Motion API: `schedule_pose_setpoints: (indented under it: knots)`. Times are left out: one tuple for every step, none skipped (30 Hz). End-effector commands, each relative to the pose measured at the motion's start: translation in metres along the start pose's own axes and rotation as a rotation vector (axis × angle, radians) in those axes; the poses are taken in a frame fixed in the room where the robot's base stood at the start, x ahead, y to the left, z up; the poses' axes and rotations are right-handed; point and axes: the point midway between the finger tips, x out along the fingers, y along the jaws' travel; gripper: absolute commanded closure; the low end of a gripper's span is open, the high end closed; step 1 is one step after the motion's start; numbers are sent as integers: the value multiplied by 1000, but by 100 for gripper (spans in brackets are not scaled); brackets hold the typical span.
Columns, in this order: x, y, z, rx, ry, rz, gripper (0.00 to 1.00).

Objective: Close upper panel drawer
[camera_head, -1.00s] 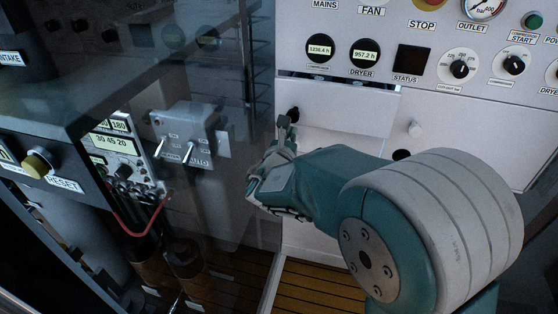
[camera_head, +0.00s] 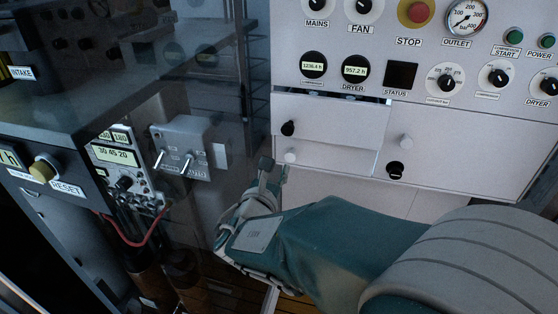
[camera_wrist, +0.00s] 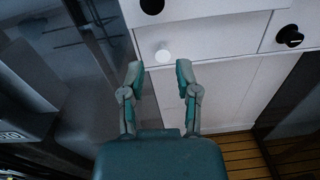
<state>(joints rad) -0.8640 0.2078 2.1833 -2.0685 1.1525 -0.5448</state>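The upper panel drawer (camera_head: 335,132) is a white front below the dials in the head view. It stands a little out from the panel, with a dark gap along its top edge. It has a black knob (camera_head: 288,128) at its left; a white knob (camera_head: 290,156) sits below that. My gripper (camera_head: 266,166) is below and left of the black knob, apart from it. In the wrist view my gripper (camera_wrist: 158,76) is open and empty, its two fingers spread below the white knob (camera_wrist: 163,56). Whether it touches anything is not clear.
The panel to the right has a white knob (camera_head: 406,142) and a black knob (camera_head: 395,170). Slatted wooden floor (camera_wrist: 235,150) shows below.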

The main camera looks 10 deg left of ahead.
Motion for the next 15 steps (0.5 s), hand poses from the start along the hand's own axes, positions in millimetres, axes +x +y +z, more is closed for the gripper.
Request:
schedule_pose_setpoints:
  knots:
    - [6,5,14,68,-7,-15,23]
    - [8,7,19,102,-9,-23,23]
    - [11,10,24,137,-8,-31,23]
    - [13,10,27,155,-8,-34,23]
    - [15,11,28,164,-7,-37,23]
    - [18,10,28,168,-6,-39,23]
    - [20,10,28,167,-6,-39,23]
    - [24,10,27,166,-6,-40,23]
    - [29,9,27,165,-6,-40,23]
    - [34,9,27,165,-6,-41,23]
    - [39,8,27,165,-6,-41,23]
    - [47,8,27,164,-7,-41,23]
    - [53,8,27,164,-7,-41,23]
    - [59,7,28,165,-6,-41,23]
    - [66,6,28,165,-6,-41,23]
